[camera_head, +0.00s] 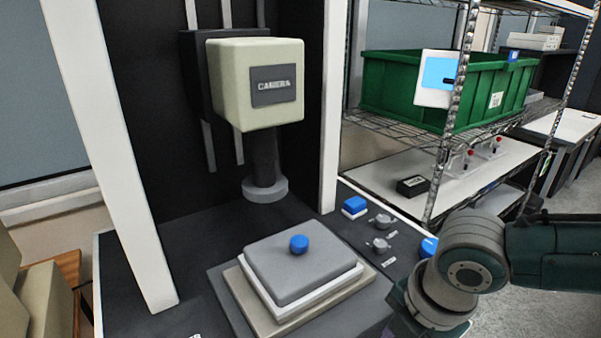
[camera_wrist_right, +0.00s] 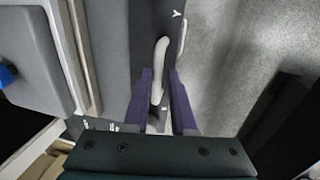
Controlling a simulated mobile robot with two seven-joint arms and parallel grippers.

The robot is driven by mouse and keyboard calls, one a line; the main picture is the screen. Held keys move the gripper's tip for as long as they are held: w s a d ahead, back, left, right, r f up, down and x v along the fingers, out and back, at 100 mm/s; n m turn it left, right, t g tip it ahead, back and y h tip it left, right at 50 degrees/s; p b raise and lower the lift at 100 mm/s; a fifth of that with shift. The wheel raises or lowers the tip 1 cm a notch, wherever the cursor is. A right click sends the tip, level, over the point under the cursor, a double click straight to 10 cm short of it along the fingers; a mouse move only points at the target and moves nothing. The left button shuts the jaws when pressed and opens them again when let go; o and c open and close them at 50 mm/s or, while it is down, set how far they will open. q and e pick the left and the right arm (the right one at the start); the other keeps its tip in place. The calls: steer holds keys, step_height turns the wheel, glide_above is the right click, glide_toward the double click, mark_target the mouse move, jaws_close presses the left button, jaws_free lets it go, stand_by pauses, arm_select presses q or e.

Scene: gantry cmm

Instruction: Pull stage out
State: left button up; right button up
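The stage (camera_head: 290,269) is a stack of flat plates with a grey top and a blue knob (camera_head: 299,244), on the dark base below the camera head. Its grey top also shows at the left of the right wrist view (camera_wrist_right: 35,60). My right gripper (camera_wrist_right: 160,76) has its two purple fingers apart, one on each side of a pale curved handle (camera_wrist_right: 160,58) at the dark base's edge. Gaps seem to show beside the handle; firm contact cannot be made out. In the head view my right arm hides the handle. My left gripper is not in view.
The camera head (camera_head: 256,85) hangs above the stage between white uprights (camera_head: 113,150). Blue and grey knobs (camera_head: 355,205) sit on the base's right side. A wire shelf with a green bin (camera_head: 400,85) stands behind, at the right. Grey floor lies beyond the base's edge.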

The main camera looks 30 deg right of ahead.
steer(key=o, duration=0.4)
steer(key=shift+s+r, duration=0.1)
steer(key=shift+r, duration=0.4)
steer(key=r, duration=0.3)
steer(key=s+r+p, duration=0.1)
steer(key=r, duration=0.2)
steer(key=s+r, duration=0.1)
steer(key=r, duration=0.1)
steer(key=shift+r, duration=0.4)
